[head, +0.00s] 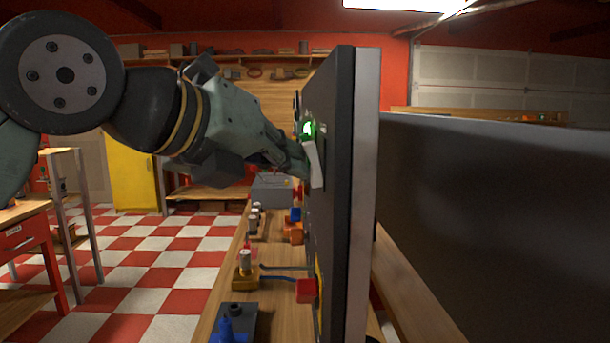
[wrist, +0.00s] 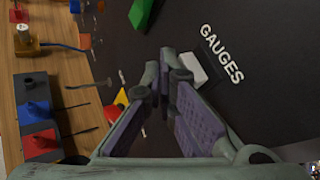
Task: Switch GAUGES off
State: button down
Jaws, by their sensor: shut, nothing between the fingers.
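The GAUGES label (wrist: 222,54) is in white letters on the dark panel in the wrist view. A small white switch piece (wrist: 193,68) sits beside the label, partly hidden by my fingers. My gripper (wrist: 160,78) is shut and empty, its tips right beside this white piece; I cannot tell whether they touch it. In the head view my gripper (head: 298,160) is at the face of the upright panel (head: 342,220), seen nearly edge-on. A white piece (head: 316,164) sticks out there next to my fingertips. The switch's on or off position is not clear.
A green part (wrist: 143,12) is on the panel near the label; a bright green glow (head: 308,129) shows above my gripper. A wooden bench (head: 222,300) with coloured blocks, knobs and cables runs below. The checkered floor to the left is open.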

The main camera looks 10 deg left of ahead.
jog(key=shift+a, duration=0.1)
jog(key=shift+s+a+r+p, duration=0.25)
jog(key=shift+a+r+p, duration=0.15)
jog(key=shift+a, duration=0.3)
jog(key=a+p, duration=0.1)
jog(key=s+a+r, duration=0.1)
jog(key=a, duration=0.1)
jog(key=a+r+p, duration=0.1)
jog(key=shift+s+a+p, duration=0.15)
jog(key=shift+a+p, duration=0.05)
jog(key=shift+p, duration=0.1)
dwell(0.3)
